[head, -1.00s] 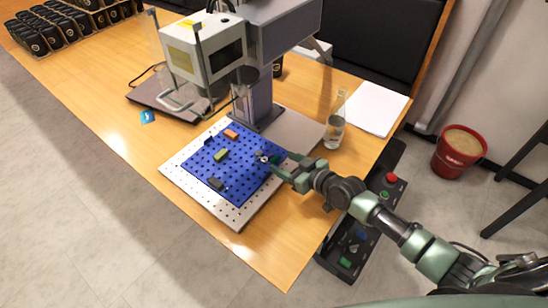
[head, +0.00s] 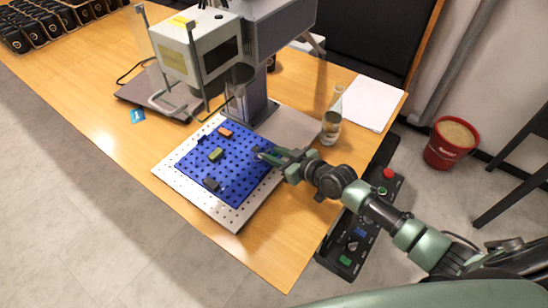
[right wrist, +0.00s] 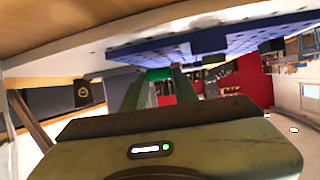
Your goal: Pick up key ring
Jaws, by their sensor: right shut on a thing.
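My right gripper (head: 268,154) is at the right part of the blue perforated plate (head: 238,190), its fingers low over it. It is shut on a small greyish thing (head: 257,149) at its tips, which looks like the key ring; it is too small and covered to make out its shape. In the right wrist view the two fingers (right wrist: 161,86) reach toward the blue plate (right wrist: 150,48), with a bit of green (right wrist: 158,74) between them. I cannot tell whether the held thing touches the plate. My left gripper is not in view.
The plate lies on a white perforated board (head: 226,218) under the laser machine (head: 205,45). An orange block (head: 225,132), a green block (head: 215,154) and a dark block (head: 211,184) lie on the plate. A glass bottle (head: 331,127) stands close behind my right arm.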

